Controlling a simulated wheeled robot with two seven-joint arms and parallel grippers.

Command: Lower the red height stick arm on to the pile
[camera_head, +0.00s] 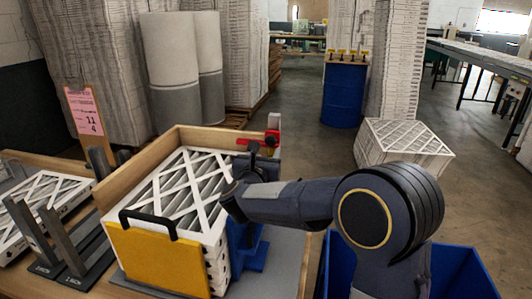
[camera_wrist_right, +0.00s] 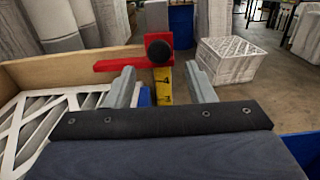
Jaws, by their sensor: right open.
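The red height stick arm (camera_head: 250,142) juts left from an upright post at the back right of the wooden box, above the filters. In the right wrist view the red arm (camera_wrist_right: 120,65) has a black knob (camera_wrist_right: 159,51) and a yellow measuring scale (camera_wrist_right: 164,86) below it. The pile of white-framed filters (camera_head: 187,190) stands in the wooden box (camera_head: 120,184). My right gripper (camera_head: 238,183) reaches over the pile's right side. In the wrist view its fingers (camera_wrist_right: 160,85) are apart, with the knob and scale beyond and between them. My left gripper is not in view.
A yellow panel with a black handle (camera_head: 160,262) stands at the pile's front. A blue bin (camera_head: 465,275) is at right. A filter stack (camera_head: 402,142) stands on the floor behind.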

